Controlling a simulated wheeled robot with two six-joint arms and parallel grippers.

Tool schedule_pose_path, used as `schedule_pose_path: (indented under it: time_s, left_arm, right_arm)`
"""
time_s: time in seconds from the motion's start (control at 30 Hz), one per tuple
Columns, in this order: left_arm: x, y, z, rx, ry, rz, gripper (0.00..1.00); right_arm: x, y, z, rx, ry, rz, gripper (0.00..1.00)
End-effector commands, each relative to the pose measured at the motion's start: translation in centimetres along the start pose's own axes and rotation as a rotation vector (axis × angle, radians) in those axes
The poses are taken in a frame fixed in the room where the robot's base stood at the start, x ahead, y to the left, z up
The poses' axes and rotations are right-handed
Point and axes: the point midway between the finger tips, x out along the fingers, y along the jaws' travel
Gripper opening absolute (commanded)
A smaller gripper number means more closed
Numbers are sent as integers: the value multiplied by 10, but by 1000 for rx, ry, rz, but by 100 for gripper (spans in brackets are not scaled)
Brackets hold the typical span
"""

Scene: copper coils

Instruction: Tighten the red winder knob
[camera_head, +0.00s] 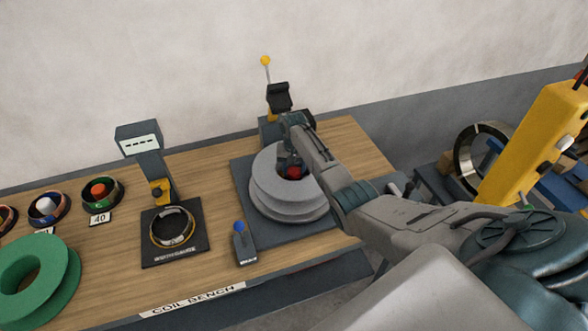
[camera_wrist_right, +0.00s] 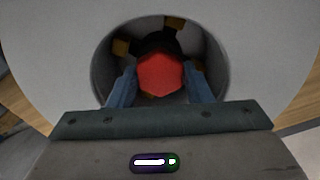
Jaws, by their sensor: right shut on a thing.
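The red winder knob (camera_wrist_right: 160,75) shows in the right wrist view, down inside the round opening of the grey spool. It also shows in the head view (camera_head: 294,171), partly hidden by my right gripper. My right gripper (camera_wrist_right: 160,92) reaches into the opening from above, with one blue finger on each side of the knob, and is shut on it. The grey spool (camera_head: 272,205) lies flat around the knob on the dark winder base (camera_head: 240,175). My left gripper is not in view.
A blue-knobbed lever (camera_head: 241,241) stands in front of the spool. A gauge with a dark ring (camera_head: 173,228) is to its left. A green spool (camera_head: 62,272) and several small bowls are at far left. A yellow-tipped post (camera_head: 266,62) stands behind the winder.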

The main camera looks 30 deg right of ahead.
Motion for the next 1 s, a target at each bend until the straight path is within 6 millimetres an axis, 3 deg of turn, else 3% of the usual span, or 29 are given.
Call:
schedule_pose_path:
  time_s: [0.3, 0.8, 0.83, 0.93, 1.0]
  left_arm:
    - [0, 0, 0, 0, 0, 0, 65]
    - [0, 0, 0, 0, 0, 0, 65]
    - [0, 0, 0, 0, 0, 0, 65]
    - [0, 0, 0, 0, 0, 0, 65]
    - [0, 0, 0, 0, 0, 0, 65]
  right_arm:
    - [-4, 0, -3, 106, 8, -2, 22]
    - [-4, 0, -3, 122, 9, -3, 22]
    - [-4, 0, -3, 122, 9, -3, 49]
    - [-3, 0, -3, 122, 8, -2, 67]
    - [-3, 0, -2, 121, 6, -2, 67]
